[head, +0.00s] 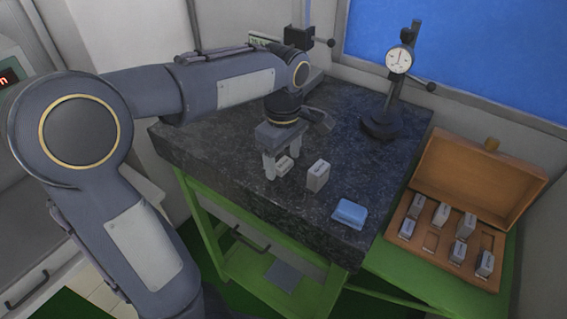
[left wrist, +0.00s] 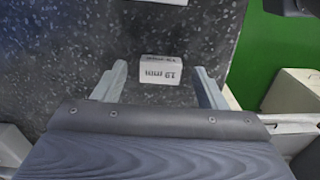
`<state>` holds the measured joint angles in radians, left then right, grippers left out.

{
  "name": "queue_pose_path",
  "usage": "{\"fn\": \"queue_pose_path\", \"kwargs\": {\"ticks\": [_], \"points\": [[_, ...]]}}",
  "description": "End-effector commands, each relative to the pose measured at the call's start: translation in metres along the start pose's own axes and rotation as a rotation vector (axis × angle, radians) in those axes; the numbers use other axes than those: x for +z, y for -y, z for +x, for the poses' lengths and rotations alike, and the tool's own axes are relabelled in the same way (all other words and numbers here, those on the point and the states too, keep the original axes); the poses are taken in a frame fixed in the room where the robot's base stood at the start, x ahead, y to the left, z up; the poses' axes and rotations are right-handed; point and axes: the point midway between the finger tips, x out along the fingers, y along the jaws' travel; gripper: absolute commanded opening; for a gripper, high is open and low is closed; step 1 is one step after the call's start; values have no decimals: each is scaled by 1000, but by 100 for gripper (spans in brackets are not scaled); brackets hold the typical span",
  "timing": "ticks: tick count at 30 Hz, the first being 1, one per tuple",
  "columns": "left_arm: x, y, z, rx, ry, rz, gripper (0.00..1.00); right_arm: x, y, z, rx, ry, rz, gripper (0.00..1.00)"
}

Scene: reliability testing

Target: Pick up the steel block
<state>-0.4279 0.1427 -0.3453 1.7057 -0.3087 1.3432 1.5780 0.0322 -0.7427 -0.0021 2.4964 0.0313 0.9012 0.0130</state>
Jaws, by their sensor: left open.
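The other block (head: 318,176) stands upright just to the right, clear of the fingers. In the left wrist view, a block marked 19 mm (left wrist: 160,70) lies between the spread fingertips of my left gripper (left wrist: 160,75), with a gap on each side. The left gripper is open and empty. My right gripper is not in view.
A dial gauge on a stand (head: 380,122) is at the back right. An open wooden case (head: 407,243) with several blocks sits right of the plate, on the green bench (head: 395,268).

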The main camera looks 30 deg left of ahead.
Motion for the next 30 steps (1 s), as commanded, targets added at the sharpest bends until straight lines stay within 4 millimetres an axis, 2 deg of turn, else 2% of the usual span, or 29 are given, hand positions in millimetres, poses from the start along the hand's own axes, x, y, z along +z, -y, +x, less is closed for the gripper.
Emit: {"fn": "queue_pose_path", "kwargs": {"ticks": [8, 20, 30], "points": [[0, 0, 4, 0, 0, 0, 64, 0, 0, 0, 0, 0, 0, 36], [0, 0, 3, 0, 0, 1, 13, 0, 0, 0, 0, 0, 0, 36], [0, -1, -1, 3, 0, 1, 13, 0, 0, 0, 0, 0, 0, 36]]}}
